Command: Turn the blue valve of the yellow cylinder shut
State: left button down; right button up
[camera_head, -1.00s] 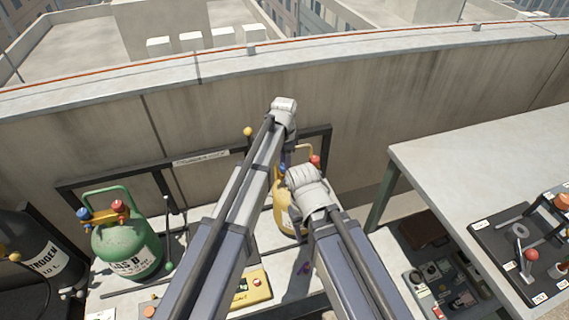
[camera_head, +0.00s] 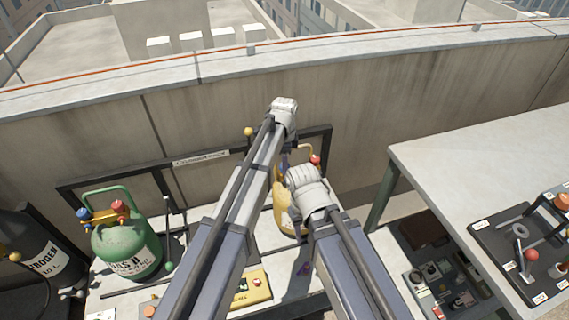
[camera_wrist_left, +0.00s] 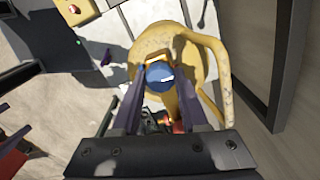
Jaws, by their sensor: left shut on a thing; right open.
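The yellow cylinder (camera_head: 287,208) stands on the white bench against the wall, largely hidden behind my arms in the head view. It also shows in the left wrist view (camera_wrist_left: 222,62), with its curved yellow handle. Its blue valve (camera_wrist_left: 159,73) sits between the fingertips of my left gripper (camera_wrist_left: 160,82), which is shut on it. In the head view my left gripper (camera_head: 285,163) is mostly hidden by my arms. My right gripper (camera_head: 303,268) is open and lower, with only a purple fingertip showing beside my right arm; it appears clear of the cylinder.
A red valve (camera_head: 315,160) is on the yellow cylinder's right side. A green cylinder (camera_head: 125,248) with blue and red valves and a dark nitrogen cylinder (camera_head: 35,255) stand left. A yellow box (camera_head: 252,288) lies in front. A grey table (camera_head: 480,165) stands right.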

pick_arm(q)
jog(key=shift+s, duration=0.1)
jog(key=shift+c, duration=2.2)
grip_release()
jog(key=shift+r, duration=0.1)
notch_tip(320, 180, up, 8)
jog(key=p, duration=0.8)
jog(key=shift+f, duration=0.2)
